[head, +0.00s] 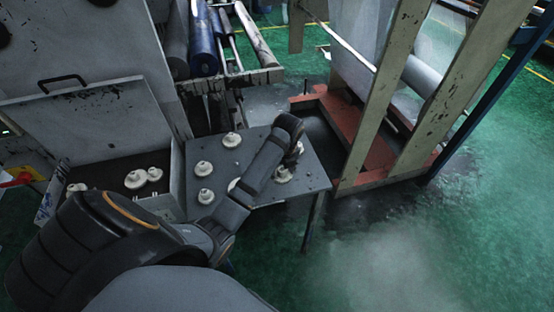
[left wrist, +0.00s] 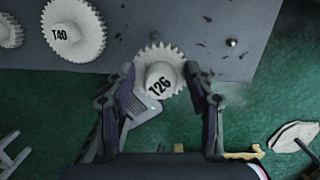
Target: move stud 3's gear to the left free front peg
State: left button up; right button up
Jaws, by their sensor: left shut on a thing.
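A white toothed gear marked T26 (left wrist: 158,82) sits between the fingertips of my left gripper (left wrist: 160,70), which is shut on it. In the left wrist view it lies over the table's edge, with its top face toward the camera. A larger gear marked T40 (left wrist: 73,28) is on the tabletop to its left. A bare metal peg (left wrist: 232,43) stands to its right. I cannot tell which numbered stud is which. My right gripper is out of view.
Several other white gears, such as one at the back (head: 232,140) and one at the front left (head: 205,196), stand on the grey table (head: 318,177). An open metal box (head: 108,171) holding more gears adjoins its left side. A wooden-framed film machine (head: 385,100) stands to the right.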

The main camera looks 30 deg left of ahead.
pick_arm(q)
jog(key=a+r+m+h, duration=0.1)
jog(key=a+r+m, duration=0.2)
jog(key=m, duration=0.5)
jog(key=f+b, duration=0.2)
jog(key=b, duration=0.1)
jog(key=f+m+b, duration=0.1)
jog(key=f+b, duration=0.1)
jog(key=f, duration=0.1)
jog(key=w+f+m+b, duration=0.1)
jog(key=f+b, duration=0.1)
jog(key=b, duration=0.1)
jog(key=shift+f+t+b, duration=0.2)
jog(key=shift+t+b, duration=0.1)
jog(key=shift+t, duration=0.1)
jog(key=shift+w+f+b, duration=0.1)
jog(key=shift+f+b, duration=0.55)
jog(key=shift+f, duration=0.05)
jog(key=shift+r, duration=0.1)
jog(key=shift+f+b, duration=0.9)
jog(key=shift+f, duration=0.05)
jog(key=o, duration=1.3)
jog(key=shift+c, duration=0.2)
